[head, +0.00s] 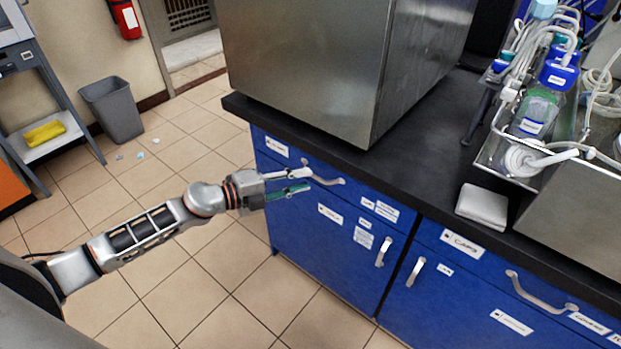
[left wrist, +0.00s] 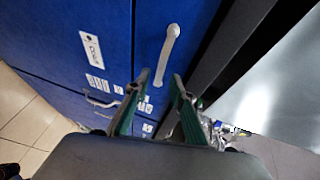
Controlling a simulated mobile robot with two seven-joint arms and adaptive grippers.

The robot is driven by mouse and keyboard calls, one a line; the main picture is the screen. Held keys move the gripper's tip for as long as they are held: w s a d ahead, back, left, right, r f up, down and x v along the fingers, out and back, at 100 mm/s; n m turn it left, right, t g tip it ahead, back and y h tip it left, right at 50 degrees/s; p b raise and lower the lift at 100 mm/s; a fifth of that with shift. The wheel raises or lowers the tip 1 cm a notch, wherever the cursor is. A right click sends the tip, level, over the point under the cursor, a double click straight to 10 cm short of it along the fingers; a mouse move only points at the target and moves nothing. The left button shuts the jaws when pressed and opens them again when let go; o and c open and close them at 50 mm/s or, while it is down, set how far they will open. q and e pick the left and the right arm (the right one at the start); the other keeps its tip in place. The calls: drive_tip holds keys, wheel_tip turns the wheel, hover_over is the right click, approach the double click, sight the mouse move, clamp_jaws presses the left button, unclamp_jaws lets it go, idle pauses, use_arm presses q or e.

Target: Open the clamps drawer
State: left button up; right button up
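The upper-left drawer (head: 350,191) of the blue cabinet is flush with the front and looks closed. Its small white label (head: 277,147) is too small to read, so I cannot confirm it is the clamps drawer. Its pale curved handle (head: 322,176) also shows in the left wrist view (left wrist: 168,48). My left gripper (head: 303,181) is open beside the handle's left part. In the left wrist view the two green-lined fingers (left wrist: 160,78) stand apart, with the handle's lower end in line with the gap. I cannot tell whether they touch. My right gripper is not in view.
A black countertop (head: 430,130) overhangs the drawer and carries a large steel box (head: 310,70). A door (head: 320,240) lies below the drawer, and a CAPS drawer (head: 490,262) is to the right. A grey bin (head: 112,110) stands far left. Tiled floor is free in front.

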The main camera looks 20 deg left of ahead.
use_arm(q)
drive_tip(key=x, duration=0.3)
clamp_jaws()
drive_tip(key=shift+f, duration=0.1)
